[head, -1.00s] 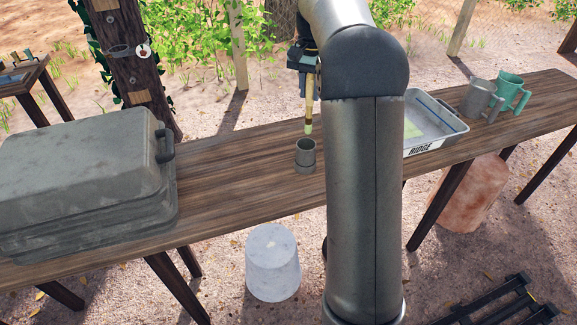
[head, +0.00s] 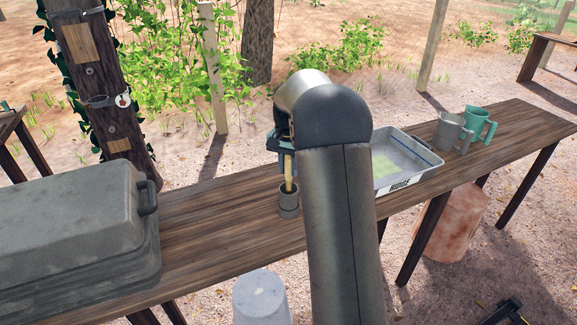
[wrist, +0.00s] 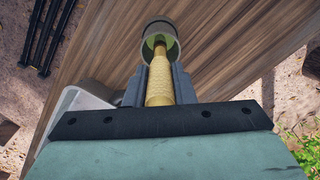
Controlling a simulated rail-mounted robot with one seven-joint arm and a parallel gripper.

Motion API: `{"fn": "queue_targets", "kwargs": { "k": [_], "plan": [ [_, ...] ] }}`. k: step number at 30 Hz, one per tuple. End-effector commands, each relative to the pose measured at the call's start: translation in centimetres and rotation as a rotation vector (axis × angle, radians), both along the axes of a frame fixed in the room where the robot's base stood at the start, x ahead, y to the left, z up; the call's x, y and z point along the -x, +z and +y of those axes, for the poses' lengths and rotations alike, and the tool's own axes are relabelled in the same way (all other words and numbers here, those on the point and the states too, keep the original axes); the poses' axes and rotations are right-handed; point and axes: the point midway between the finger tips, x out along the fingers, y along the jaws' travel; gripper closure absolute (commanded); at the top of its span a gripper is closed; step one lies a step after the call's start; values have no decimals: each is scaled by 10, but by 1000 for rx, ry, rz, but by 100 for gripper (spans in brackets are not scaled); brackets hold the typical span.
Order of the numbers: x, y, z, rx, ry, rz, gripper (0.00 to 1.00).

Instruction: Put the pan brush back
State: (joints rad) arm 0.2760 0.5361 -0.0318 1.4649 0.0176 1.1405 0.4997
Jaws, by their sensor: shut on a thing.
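The pan brush (head: 289,172) is a slim yellow-tan stick, held upright by my gripper (head: 286,157). In the wrist view my gripper (wrist: 159,90) is shut on the brush (wrist: 159,82), its dark fingers on either side. The grey cup-like holder (head: 288,204) stands on the wooden table right below. The brush's lower end is inside the holder's mouth, and the wrist view shows it within the round rim of the holder (wrist: 151,28). How deep it sits, and whether it touches the bottom, cannot be seen.
A grey metal tray (head: 424,163) labelled RIDGE lies right of my arm, with a grey mug (head: 449,133) and a green mug (head: 475,125) beyond it. A large grey case (head: 70,230) fills the table's left end. The table (head: 220,215) between case and holder is bare.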

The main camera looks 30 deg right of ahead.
Motion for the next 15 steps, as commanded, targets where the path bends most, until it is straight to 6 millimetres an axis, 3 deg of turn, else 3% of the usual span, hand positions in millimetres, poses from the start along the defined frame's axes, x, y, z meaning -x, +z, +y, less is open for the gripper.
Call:
{"fn": "queue_targets", "kwargs": {
  "k": [6,7,9,15],
  "plan": [
    [0,-4,0,0,1,0,100],
    [0,-3,0,1,1,-1,69],
    [0,-3,0,0,1,0,55],
    [0,-3,0,0,0,0,55]
  ]
}}
